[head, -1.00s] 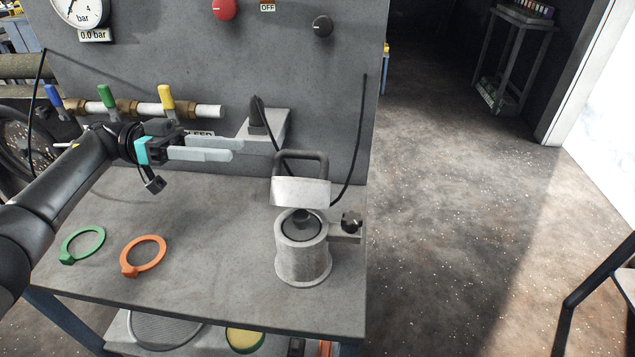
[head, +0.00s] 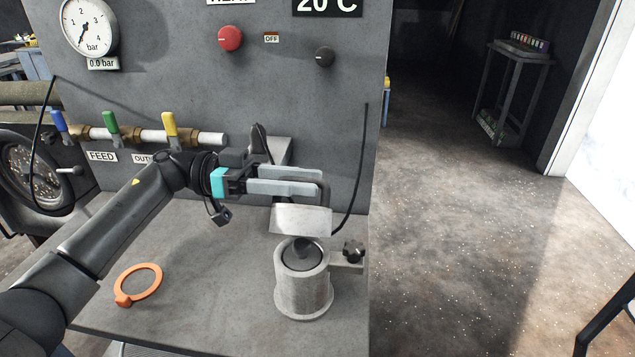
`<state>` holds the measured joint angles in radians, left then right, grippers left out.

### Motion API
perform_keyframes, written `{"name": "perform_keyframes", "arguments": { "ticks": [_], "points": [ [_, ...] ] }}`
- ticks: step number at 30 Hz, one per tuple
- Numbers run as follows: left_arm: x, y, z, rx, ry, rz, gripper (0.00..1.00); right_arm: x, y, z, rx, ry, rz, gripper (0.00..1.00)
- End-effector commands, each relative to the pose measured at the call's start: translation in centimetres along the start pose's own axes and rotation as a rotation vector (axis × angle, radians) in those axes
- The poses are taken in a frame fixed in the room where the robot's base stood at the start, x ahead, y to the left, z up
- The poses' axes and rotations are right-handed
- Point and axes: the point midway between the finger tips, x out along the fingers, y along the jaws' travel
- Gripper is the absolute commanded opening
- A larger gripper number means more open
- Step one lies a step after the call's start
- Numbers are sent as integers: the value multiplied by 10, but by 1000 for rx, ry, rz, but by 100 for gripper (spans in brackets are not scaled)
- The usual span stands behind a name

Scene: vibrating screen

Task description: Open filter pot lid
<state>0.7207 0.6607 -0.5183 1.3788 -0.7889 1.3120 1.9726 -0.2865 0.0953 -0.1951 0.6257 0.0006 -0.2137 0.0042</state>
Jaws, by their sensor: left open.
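The filter pot (head: 303,294) is a light grey metal cylinder near the right edge of the bench. A round dark piece with a knob sits in its top. Above the top is a pale tilted plate (head: 301,219) with a dark looped handle (head: 326,200); I cannot tell whether this plate is the lid. A black star knob (head: 353,251) is on a bracket at the pot's right side. My left gripper (head: 319,181) is open, its fingers level and overlapping the handle in view. I cannot tell whether the handle is between them. My right gripper is not in view.
The panel behind carries a gauge (head: 90,27), a red knob (head: 230,38), a black knob (head: 324,56) and coloured valve levers. A black cable (head: 364,150) hangs behind the pot. An orange ring (head: 138,284) lies on the bench (head: 215,290).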

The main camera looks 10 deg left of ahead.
Motion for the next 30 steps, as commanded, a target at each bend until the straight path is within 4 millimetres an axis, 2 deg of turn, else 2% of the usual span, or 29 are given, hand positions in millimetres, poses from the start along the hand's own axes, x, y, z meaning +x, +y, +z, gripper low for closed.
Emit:
{"name": "perform_keyframes", "arguments": {
  "ticks": [3, 6, 17, 27, 30],
  "points": [
    [16, 0, 1, -1, 0, 2, 47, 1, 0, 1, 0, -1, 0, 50],
    [23, 0, 0, -1, 1, 2, 47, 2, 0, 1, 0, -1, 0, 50],
    [26, 0, 0, -1, 0, 0, 46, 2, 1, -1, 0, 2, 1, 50],
    [26, 0, 0, -1, -1, -1, 8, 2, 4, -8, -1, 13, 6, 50],
    [26, -1, 1, -2, -1, -2, 0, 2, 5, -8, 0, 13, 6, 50]
  ]
}}
